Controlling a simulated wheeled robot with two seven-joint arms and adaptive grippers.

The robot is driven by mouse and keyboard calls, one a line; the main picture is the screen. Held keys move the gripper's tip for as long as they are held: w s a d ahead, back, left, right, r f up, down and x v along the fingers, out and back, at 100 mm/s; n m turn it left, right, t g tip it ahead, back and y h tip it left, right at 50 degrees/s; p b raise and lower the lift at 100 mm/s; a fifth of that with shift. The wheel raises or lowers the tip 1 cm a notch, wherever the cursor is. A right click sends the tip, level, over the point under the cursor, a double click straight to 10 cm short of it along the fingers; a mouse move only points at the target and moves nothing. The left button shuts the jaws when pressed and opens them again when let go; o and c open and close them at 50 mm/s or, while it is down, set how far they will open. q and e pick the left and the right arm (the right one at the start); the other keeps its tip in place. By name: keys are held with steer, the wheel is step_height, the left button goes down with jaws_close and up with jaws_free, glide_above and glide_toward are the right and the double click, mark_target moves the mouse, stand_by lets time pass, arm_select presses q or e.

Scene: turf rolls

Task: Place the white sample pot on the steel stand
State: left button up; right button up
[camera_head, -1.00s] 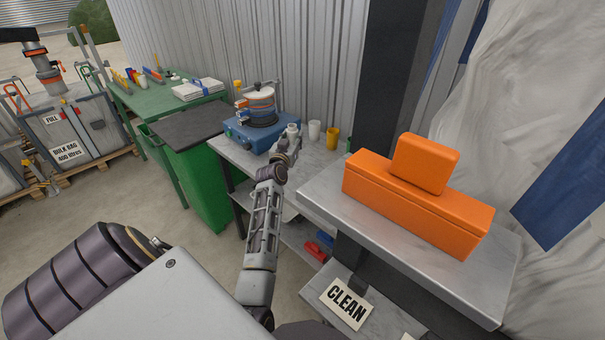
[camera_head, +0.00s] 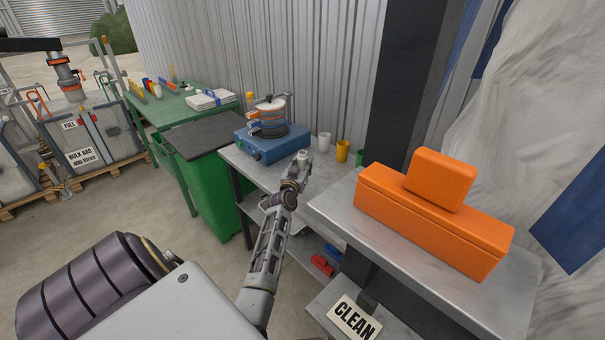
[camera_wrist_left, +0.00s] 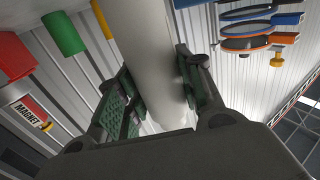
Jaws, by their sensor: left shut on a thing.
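The white sample pot (camera_wrist_left: 155,60) fills the middle of the left wrist view, between the green-padded fingers. My left gripper (camera_head: 302,162) is shut on it; in the head view only a small white part of the pot (camera_head: 303,154) shows at the fingertips. The gripper is over the near part of the grey bench, in front of the blue sieve shaker. A grey steel-topped stand (camera_head: 335,208) on a dark column is at the right, apart from the gripper; I cannot tell for sure that it is the task's steel stand. My right gripper is not in view.
An orange case (camera_head: 430,220) with a smaller orange block (camera_head: 440,178) covers much of the stand top. The blue shaker (camera_head: 270,146), a white cup (camera_head: 324,142) and a yellow cup (camera_head: 343,151) stand on the bench. A CLEAN sign (camera_head: 354,320) is below.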

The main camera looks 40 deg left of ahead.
arm_select(q)
steer(key=shift+f, duration=1.5)
steer(key=shift+f+b, duration=0.3)
steer(key=shift+f, duration=0.1)
steer(key=o, duration=1.2)
steer(key=shift+f, duration=0.1)
steer(key=shift+c, duration=0.2)
